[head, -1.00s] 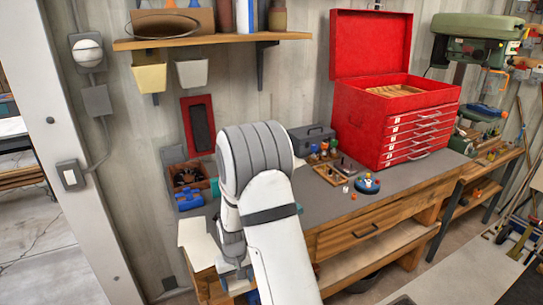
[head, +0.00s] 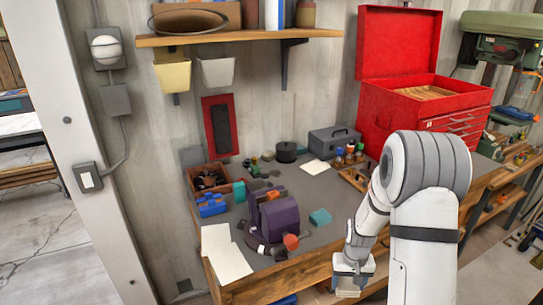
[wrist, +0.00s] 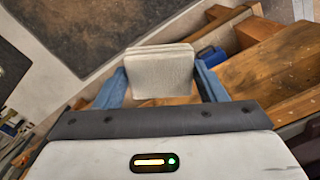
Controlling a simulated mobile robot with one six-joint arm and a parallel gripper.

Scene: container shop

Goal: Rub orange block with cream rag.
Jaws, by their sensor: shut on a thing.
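My gripper (head: 350,272) is shut on a folded cream rag (wrist: 160,72), which sits between the two blue fingers in the wrist view. In the head view the gripper hangs at the bench's front edge, with a bit of the cream rag (head: 347,291) showing below it. A small orange piece (head: 291,242), which looks like the orange block, is on the bench beside a purple machine, left of my gripper and apart from it. The orange block is not clearly seen in the wrist view.
The purple machine (head: 272,220) stands near the bench front. A teal block (head: 320,217) lies right of it. Cream sheets (head: 230,262) lie at the left corner, blue pieces (head: 211,207) behind. A red tool chest (head: 410,105) stands at the back right.

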